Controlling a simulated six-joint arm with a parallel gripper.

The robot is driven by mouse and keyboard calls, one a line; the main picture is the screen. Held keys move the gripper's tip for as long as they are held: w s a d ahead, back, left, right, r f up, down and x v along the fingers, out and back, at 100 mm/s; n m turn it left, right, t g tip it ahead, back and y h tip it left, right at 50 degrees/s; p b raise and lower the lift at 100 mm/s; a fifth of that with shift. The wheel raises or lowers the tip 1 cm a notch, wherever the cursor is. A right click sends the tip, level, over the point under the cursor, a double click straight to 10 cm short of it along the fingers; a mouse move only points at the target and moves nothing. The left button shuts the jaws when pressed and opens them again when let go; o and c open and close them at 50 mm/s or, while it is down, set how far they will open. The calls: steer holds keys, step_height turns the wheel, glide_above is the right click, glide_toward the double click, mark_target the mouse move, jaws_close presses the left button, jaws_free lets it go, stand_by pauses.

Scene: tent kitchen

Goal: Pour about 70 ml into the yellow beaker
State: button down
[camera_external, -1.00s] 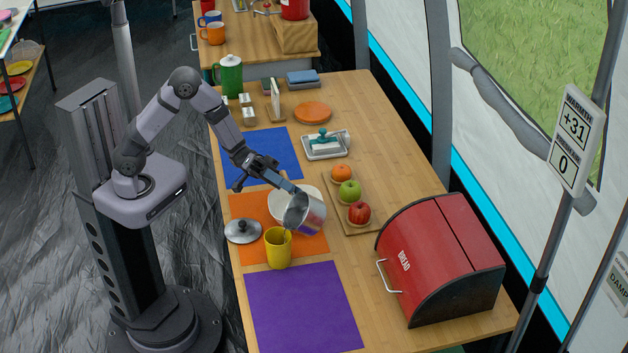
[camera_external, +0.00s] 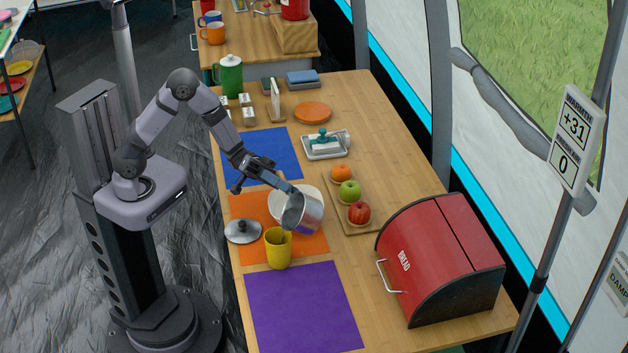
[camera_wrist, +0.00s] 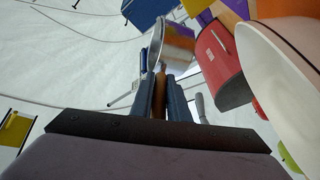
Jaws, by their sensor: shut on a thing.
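The yellow beaker (camera_external: 278,252) stands upright at the front edge of the orange mat (camera_external: 308,244). A metal pot (camera_external: 311,209) hangs tilted above and slightly right of it, its open mouth turned toward the beaker. My gripper (camera_external: 291,189) is shut on the pot's handle; the wrist view shows the fingers (camera_wrist: 166,98) around the brown handle (camera_wrist: 160,78), with the pot (camera_wrist: 176,45) beyond. No stream shows between pot and beaker now. The level inside the beaker cannot be told.
A white bowl (camera_external: 276,205) stands behind the pot, partly hidden. A lid (camera_external: 242,231) lies left of the beaker. A board (camera_external: 347,222) with fruit and a red bread box (camera_external: 440,255) are to the right. The purple mat (camera_external: 303,308) in front is clear.

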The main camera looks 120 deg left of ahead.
steer(key=shift+s+d+r+m+t+h+b, duration=0.2)
steer(key=shift+m+b, duration=0.35)
steer(key=shift+b, duration=0.75)
steer(key=shift+s+d+m+h+b, duration=0.1)
steer(key=shift+m+h+b, duration=0.15)
steer(key=shift+m+b, duration=0.7)
steer(key=shift+s+d+r+m+t+h+b, duration=0.15)
steer(key=shift+m+h+b, duration=0.1)
steer(key=shift+b, duration=1.4)
steer(key=r+n+p, duration=0.1)
steer(key=p, duration=0.3)
steer(key=shift+w+a, duration=0.1)
steer(key=shift+a, duration=0.05)
steer(key=shift+w+n+y+p, duration=0.1)
steer(key=shift+n+y+p, duration=0.35)
steer(key=shift+p, duration=0.55)
steer(key=shift+w+a+f+n+p, duration=0.15)
steer(key=shift+n+p, duration=0.25)
steer(key=shift+p, duration=0.4)
steer(key=shift+f+p, duration=0.2)
steer(key=shift+p, duration=0.15)
steer(key=shift+a+f+n+y, duration=0.1)
steer(key=shift+f+n+y, duration=0.15)
steer(key=shift+f+n, duration=0.1)
steer(key=shift+w+r+p, duration=0.1)
steer(key=shift+p, duration=0.3)
